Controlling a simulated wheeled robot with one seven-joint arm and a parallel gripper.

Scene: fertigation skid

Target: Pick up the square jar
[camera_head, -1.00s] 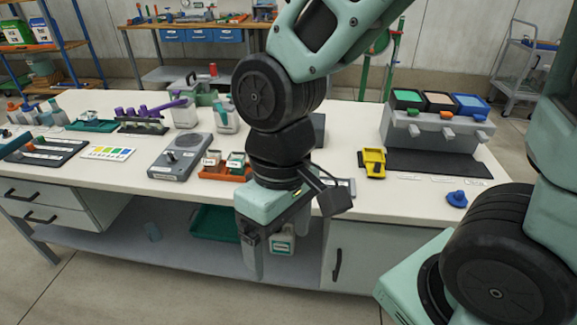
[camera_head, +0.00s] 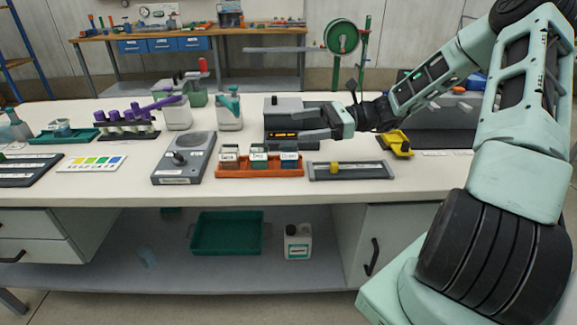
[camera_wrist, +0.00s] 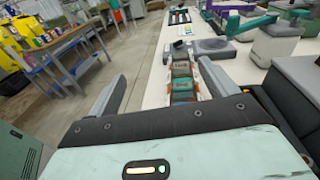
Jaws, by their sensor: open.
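Three small square jars with white labels stand in a row in an orange tray (camera_head: 262,172): a left jar (camera_head: 229,159), a middle jar (camera_head: 259,160) and a right jar (camera_head: 290,160). The labels are too small to read surely, so I cannot tell which is the named one. My gripper (camera_head: 287,121) is open and empty, pointing left above the bench, behind and above the right end of the tray in the head view. In the wrist view, my gripper (camera_wrist: 163,72) has its fingers spread, with the jars (camera_wrist: 182,75) showing beyond, nearer the right finger.
A dark grey box (camera_head: 283,103) stands by my fingers. White containers (camera_head: 229,118) stand behind. A yellow holder (camera_head: 396,143) is further right.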

